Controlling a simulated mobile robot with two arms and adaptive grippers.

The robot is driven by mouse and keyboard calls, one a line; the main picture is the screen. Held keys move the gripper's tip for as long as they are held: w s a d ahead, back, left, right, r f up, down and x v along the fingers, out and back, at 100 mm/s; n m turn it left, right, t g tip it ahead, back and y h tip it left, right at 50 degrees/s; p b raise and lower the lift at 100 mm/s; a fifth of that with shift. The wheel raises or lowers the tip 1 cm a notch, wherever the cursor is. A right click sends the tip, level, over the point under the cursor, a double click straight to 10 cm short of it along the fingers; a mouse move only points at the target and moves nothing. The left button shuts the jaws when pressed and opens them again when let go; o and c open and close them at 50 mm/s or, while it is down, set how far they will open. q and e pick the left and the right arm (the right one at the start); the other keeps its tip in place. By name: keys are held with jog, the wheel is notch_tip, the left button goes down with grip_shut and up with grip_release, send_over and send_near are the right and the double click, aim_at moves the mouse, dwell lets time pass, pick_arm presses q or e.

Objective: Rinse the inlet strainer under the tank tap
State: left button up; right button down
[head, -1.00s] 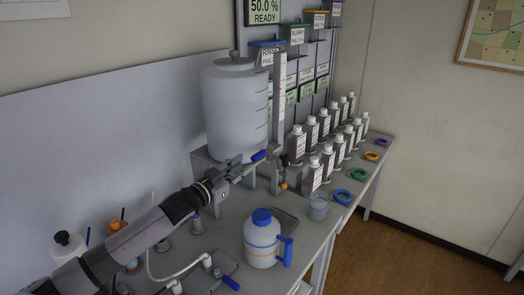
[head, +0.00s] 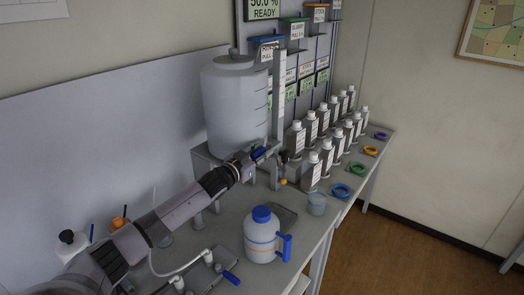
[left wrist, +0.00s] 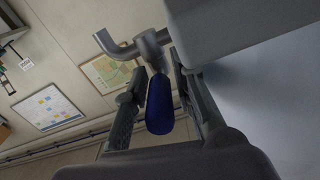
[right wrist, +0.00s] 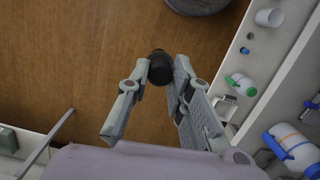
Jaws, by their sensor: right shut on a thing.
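The white tank (head: 228,100) stands on a raised stand at the back of the bench. The tap's blue lever (head: 260,153) is at its lower right. My left gripper (head: 256,157) is at the lever. In the left wrist view, its open fingers stand on either side of the blue lever (left wrist: 160,105), with gaps showing, and the metal tap spout (left wrist: 118,46) is beyond. My right gripper (right wrist: 161,82) is shut on a small dark cylindrical piece, apparently the inlet strainer (right wrist: 160,66), held above the wooden floor. The right arm is out of the head view.
A blue-lidded jug (head: 262,240) stands at the bench front, with a small clear cup (head: 317,204) to its right. Several white-capped bottles (head: 312,172) and coloured rings (head: 341,191) line the right side. The floor (head: 390,255) is clear.

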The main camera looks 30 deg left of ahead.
pick_arm(q)
jog(key=shift+s, duration=0.1)
jog(key=shift+c, duration=0.3)
grip_shut()
